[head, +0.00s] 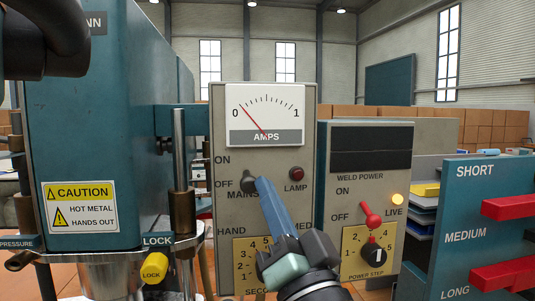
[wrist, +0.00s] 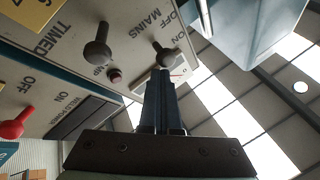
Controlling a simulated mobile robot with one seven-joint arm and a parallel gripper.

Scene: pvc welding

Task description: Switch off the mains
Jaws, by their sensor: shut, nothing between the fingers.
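The dark mains switch (head: 248,184) is on the grey panel below the AMPS dial, with ON and OFF lettered to its left. It also shows in the wrist view (wrist: 169,57), a short lever with a round knob. My gripper (head: 261,182) has its long blue fingers shut and empty. Their tips are right beside the switch knob, and in the wrist view (wrist: 161,72) they end just under it. I cannot tell whether they touch, or whether the lever stands at ON or OFF. The red lamp (head: 296,174) right of the switch looks dull.
The AMPS dial (head: 265,114) has its needle near 0. To the right is the weld power panel with a red switch (head: 371,214), a lit yellow LIVE lamp (head: 397,200) and a step knob (head: 374,255). A yellow-knobbed lock lever (head: 154,268) is at left. A dark hand/timed lever (wrist: 97,50) is nearby.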

